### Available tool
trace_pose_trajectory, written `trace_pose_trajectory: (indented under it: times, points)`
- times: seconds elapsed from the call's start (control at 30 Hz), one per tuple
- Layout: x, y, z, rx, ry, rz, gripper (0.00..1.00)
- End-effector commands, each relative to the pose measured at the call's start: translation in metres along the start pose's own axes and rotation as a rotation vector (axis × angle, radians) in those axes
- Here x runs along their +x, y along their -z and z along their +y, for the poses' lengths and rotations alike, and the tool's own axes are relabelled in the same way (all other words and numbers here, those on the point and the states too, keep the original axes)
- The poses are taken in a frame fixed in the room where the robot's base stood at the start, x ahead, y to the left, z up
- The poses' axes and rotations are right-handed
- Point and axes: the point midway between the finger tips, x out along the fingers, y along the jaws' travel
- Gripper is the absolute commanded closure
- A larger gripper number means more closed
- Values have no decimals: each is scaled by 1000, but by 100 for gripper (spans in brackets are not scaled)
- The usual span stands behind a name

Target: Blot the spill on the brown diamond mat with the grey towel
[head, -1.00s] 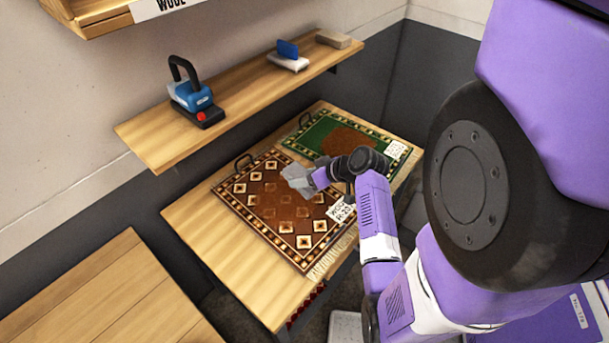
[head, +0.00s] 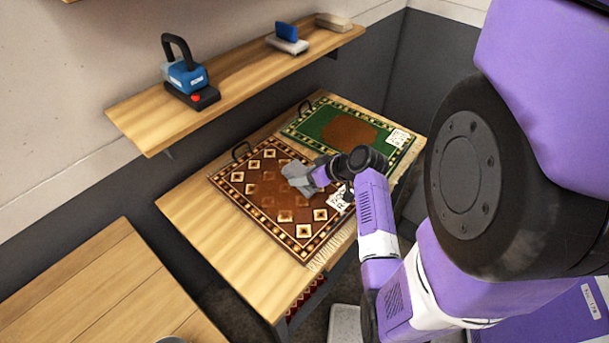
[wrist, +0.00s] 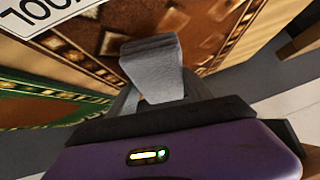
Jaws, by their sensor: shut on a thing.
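The brown diamond mat (head: 268,215) lies on the wooden table, with rows of pale diamonds and a patterned border. A darker reddish-brown patch shows over its middle, where the diamonds look dimmed. My gripper (head: 311,180) is over the mat's right part, shut on the grey towel (head: 294,174). In the wrist view the folded grey towel (wrist: 152,65) sticks out from my gripper, with the brown mat (wrist: 92,42) behind it. I cannot tell whether the towel touches the mat. My gripper and arm hide part of the mat's right side.
A green mat (head: 312,124) with a brown patch lies behind on the same table (head: 190,209). A shelf (head: 150,112) above holds a blue tool (head: 186,77), a blue-and-white brush (head: 287,38) and a beige block (head: 333,21). Another wooden table (head: 95,290) stands front left.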

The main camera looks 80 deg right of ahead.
Motion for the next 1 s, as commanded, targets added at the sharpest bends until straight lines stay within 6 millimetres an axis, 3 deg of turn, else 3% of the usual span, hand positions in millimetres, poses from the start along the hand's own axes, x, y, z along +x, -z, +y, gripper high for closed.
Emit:
trace_pose_trajectory:
  times: [1.0]
  points:
    - [8,-9,2,0,0,0,74]
